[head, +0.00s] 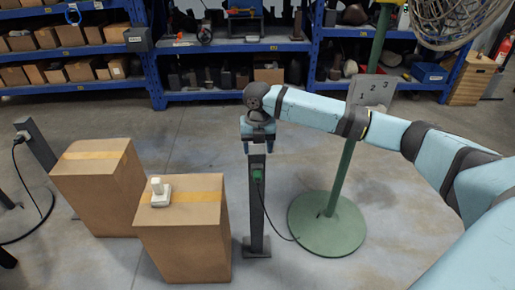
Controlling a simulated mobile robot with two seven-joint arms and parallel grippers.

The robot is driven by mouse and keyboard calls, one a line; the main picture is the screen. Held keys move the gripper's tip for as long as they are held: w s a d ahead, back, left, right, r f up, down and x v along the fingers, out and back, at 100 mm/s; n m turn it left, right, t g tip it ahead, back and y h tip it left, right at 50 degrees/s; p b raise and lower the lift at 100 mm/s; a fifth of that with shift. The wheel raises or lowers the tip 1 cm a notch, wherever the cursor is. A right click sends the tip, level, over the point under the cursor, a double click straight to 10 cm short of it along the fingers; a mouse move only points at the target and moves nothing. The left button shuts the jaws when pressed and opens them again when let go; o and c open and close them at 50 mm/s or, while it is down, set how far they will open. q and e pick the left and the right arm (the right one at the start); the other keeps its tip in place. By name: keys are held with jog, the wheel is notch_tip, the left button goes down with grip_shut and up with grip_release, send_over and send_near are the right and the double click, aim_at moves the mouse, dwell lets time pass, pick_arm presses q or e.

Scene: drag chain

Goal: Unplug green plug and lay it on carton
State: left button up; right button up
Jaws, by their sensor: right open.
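The green plug (257,175) sits on the front of a dark upright post (257,215), with a dark cable hanging from it to the floor. My right gripper (257,149) points down at the top of the post, just above the plug; it is open, and whether it touches the post I cannot tell. My left gripper is not in view.
A green round stand base (327,224) with a pole and a numbered grey panel (371,92) is right of the post. Another dark post (36,145) with a cable stands at far left. Blue shelves (235,46) line the back. Open floor lies between.

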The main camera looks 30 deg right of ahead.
jog(key=b, duration=0.2)
send_over(258, 175)
notch_tip(258, 175, down, 6)
jog(key=shift+r, duration=0.1)
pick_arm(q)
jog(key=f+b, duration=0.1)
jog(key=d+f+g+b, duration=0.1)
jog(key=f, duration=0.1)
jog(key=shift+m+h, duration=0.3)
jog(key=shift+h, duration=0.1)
pick_arm(e)
notch_tip(258, 175, down, 6)
jog(key=shift+w+f, duration=0.1)
jog(key=shift+f, duration=0.15)
jog(key=shift+c, duration=0.2)
jog(key=c, duration=1.1)
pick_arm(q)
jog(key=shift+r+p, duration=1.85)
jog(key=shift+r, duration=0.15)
pick_arm(e)
jog(key=shift+o, duration=0.2)
jog(key=shift+s+a+r, duration=0.1)
jog(key=shift+s+a, duration=0.25)
jog(key=shift+s, duration=0.25)
jog(key=shift+s+a, duration=0.35)
jog(key=shift+s, duration=0.2)
